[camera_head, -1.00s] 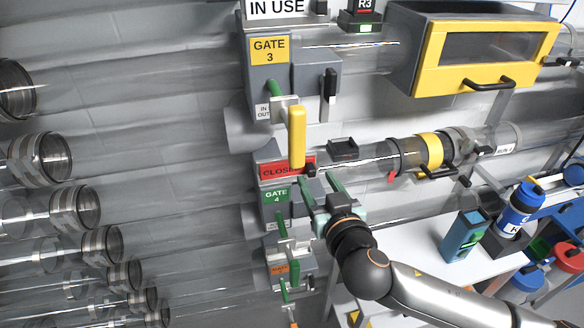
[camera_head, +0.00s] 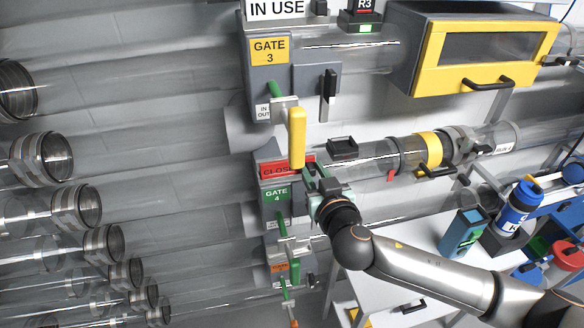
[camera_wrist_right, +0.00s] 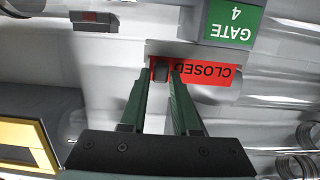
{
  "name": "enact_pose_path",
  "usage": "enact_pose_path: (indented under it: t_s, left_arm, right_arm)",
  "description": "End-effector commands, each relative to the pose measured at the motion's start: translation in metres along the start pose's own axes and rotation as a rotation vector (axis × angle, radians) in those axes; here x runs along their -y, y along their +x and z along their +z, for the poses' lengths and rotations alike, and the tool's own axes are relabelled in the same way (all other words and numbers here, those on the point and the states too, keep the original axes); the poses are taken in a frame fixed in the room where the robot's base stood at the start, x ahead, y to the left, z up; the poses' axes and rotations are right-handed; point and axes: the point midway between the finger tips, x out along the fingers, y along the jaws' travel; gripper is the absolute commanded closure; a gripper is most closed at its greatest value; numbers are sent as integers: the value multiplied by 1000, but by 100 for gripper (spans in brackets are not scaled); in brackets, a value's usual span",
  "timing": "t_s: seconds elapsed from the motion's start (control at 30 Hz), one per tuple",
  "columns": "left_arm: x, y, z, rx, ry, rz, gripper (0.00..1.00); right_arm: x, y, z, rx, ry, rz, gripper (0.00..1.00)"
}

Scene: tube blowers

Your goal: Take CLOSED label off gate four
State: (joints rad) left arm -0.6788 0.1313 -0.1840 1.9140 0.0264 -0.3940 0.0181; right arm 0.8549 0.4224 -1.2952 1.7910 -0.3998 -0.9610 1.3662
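The red CLOSED label (camera_head: 274,169) is on gate four, just above the green GATE 4 sign (camera_head: 277,195). My right gripper (camera_head: 313,171) is at the label's right end and hides part of it. In the right wrist view the label (camera_wrist_right: 212,74) appears upside down, with a dark tab (camera_wrist_right: 161,72) at one end. The fingers of my right gripper (camera_wrist_right: 161,80) are apart, one on each side of this tab. Narrow gaps seem to show beside it, and a firm grip is not visible. My left gripper is not in view.
A yellow handle (camera_head: 297,138) hangs close above the label, from gate three (camera_head: 269,75). Clear tubes run left and right of the gates. A yellow-framed box (camera_head: 480,60) is at upper right. A white table (camera_head: 415,265) with bottles stands at lower right.

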Motion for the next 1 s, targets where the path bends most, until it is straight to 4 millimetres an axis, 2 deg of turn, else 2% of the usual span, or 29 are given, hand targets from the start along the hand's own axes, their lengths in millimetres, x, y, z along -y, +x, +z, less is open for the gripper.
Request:
enact_pose_path:
  t_s: [0.03,0.23,0.8,1.0]
  left_arm:
    - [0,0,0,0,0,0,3]
    - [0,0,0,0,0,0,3]
    - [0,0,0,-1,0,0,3]
    - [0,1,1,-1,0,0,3]
  right_arm:
    - [0,0,0,0,0,0,77]
    - [0,0,0,0,0,0,100]
    - [0,0,-1,0,0,0,100]
    - [0,-2,-12,-2,3,0,100]
